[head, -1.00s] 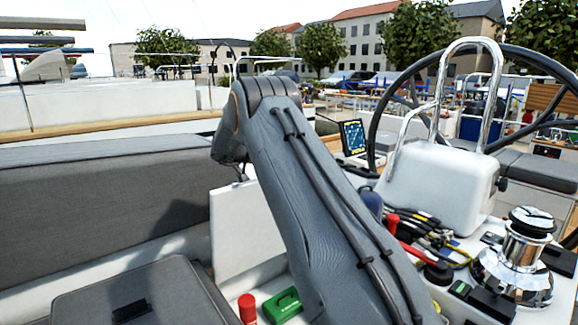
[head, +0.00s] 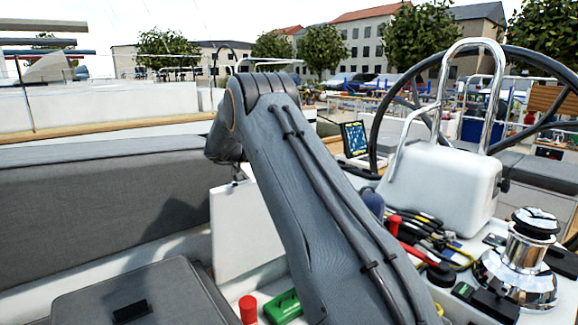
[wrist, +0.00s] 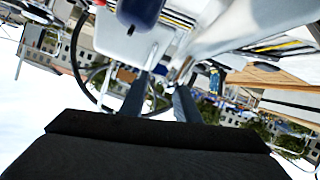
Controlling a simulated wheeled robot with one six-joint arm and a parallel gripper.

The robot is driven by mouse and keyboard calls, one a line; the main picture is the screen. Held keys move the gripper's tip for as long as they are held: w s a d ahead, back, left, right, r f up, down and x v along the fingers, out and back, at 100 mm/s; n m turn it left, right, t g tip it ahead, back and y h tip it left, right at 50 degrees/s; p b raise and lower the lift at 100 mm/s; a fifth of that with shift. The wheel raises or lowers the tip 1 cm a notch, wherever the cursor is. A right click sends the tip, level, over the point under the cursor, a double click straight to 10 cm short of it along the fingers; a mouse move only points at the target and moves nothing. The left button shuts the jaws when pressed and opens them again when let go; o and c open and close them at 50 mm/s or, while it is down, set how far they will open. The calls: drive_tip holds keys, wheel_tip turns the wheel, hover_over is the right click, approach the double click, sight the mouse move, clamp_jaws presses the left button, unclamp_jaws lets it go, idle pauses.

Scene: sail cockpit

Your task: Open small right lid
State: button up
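A white panel (head: 238,235), perhaps the small right lid raised, stands upright beside the grey bench in the head view. My arm covers its right side, and its hinge is hidden. My gripper is mostly hidden behind my arm there, just above the panel's top edge; I cannot tell whether they touch. In the upside-down wrist view, my gripper (wrist: 161,80) shows two dark fingers apart, with no object visible between them. A large dark surface fills the bottom of that view and hides the finger bases; I cannot tell what it is.
A grey lid-like cushion (head: 140,295) with a black handle lies at front left. A red cylinder (head: 248,308) and a green box (head: 284,306) are below the panel. Tools, a chrome winch (head: 518,265), the white console (head: 440,185) and the wheel crowd the right.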

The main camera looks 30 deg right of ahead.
drive_tip(key=b+v, duration=0.1)
drive_tip(key=v, duration=0.4)
drive_tip(key=shift+a, duration=0.25)
drive_tip(key=shift+a+r, duration=0.15)
drive_tip(key=shift+p+v, duration=1.1)
drive_tip(key=shift+v, duration=3.25)
drive_tip(key=shift+w, duration=0.15)
